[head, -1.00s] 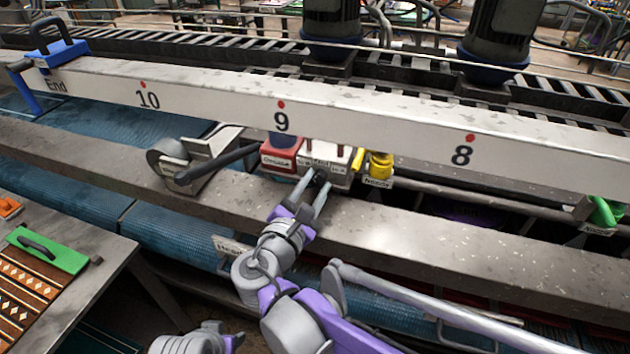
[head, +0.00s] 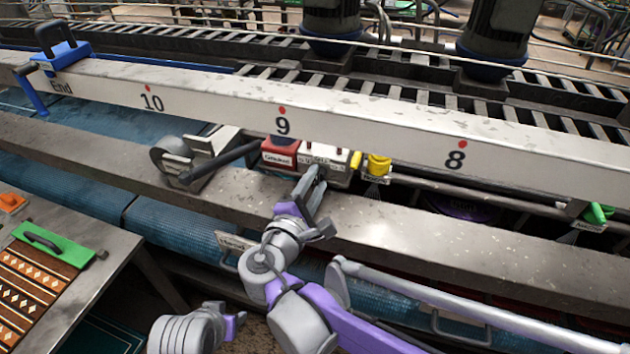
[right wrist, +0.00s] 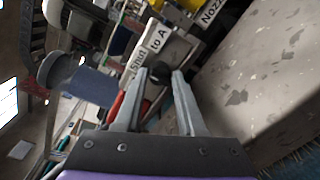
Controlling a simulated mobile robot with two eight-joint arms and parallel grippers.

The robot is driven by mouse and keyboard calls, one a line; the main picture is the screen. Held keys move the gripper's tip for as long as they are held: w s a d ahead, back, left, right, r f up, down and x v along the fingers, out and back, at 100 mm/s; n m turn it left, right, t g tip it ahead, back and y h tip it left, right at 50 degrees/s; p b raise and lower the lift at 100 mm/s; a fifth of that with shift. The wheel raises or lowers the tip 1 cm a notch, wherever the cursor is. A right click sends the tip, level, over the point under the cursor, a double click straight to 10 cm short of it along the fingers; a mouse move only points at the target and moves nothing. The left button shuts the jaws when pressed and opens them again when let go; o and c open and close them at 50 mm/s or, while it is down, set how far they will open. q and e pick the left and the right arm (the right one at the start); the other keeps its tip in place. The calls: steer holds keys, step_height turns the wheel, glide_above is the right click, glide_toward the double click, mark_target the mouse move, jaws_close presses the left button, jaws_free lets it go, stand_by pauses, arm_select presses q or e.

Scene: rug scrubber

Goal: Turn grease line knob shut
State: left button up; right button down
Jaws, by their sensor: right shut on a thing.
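The grease line knob (right wrist: 158,76) is a small dark knob on a pale box (head: 330,158) under the number 9 on the long white beam. In the right wrist view a label reading "Shut" and "to A" is on the box beside the knob. My right gripper (head: 313,175) reaches up to the front of this box. Its two fingers are on either side of the knob, shut on it. In the head view the fingers hide the knob, and its turn angle cannot be read.
A red box labelled Grease (head: 280,153) adjoins the pale box on the left. A yellow nozzle (head: 378,165) is close on the right. The white numbered beam (head: 370,123) runs just above. A grey lever (head: 222,162) lies to the left.

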steer(key=shift+r, duration=0.15)
steer(key=c, duration=0.6)
jaws_free()
steer(key=shift+o, duration=0.2)
